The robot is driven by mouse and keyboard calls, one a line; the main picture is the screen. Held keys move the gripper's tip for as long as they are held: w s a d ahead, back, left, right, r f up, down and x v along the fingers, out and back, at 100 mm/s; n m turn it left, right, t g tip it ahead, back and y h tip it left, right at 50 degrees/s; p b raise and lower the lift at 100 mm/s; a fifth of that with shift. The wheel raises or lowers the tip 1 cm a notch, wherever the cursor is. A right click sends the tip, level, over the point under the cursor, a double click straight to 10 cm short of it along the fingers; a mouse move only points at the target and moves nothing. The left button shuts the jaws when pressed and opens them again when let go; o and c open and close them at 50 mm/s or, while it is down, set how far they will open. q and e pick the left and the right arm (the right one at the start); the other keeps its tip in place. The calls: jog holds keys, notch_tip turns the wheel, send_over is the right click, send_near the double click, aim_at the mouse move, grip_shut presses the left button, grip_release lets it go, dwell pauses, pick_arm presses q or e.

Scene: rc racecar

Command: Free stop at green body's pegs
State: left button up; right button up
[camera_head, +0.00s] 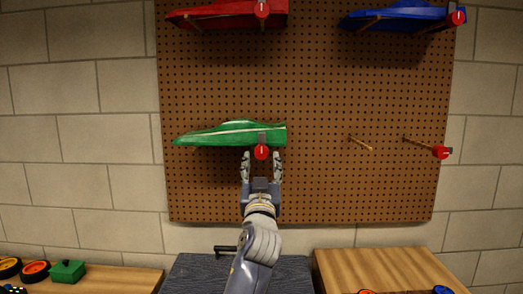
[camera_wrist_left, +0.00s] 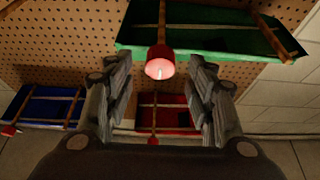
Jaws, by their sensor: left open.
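The green car body (camera_head: 230,134) rests on wooden pegs on the pegboard, left of the board's middle. A red round stop (camera_head: 261,152) sits on the end of its right peg, at the body's lower edge. My left gripper (camera_head: 261,156) points up with its fingers apart on either side of this stop, with visible gaps. In the left wrist view the stop (camera_wrist_left: 160,64) shows between and just beyond the open fingertips (camera_wrist_left: 160,72), below the green body (camera_wrist_left: 205,38). A second wooden peg (camera_wrist_left: 275,38) crosses under the body there. My right gripper is out of view.
A red body (camera_head: 228,16) and a blue body (camera_head: 400,18) hang higher on the pegboard (camera_head: 310,90). Two bare pegs stick out at right, one with a red stop (camera_head: 441,152). Wooden tabletops (camera_head: 380,268) lie below, with wheels and a green block (camera_head: 68,271) at left.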

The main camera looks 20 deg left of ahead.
aim_at(262, 155)
pick_arm(q)
jog(key=shift+p+x, duration=0.55)
jog(key=shift+x, duration=2.25)
jog(key=shift+c, duration=0.2)
jog(key=c, duration=1)
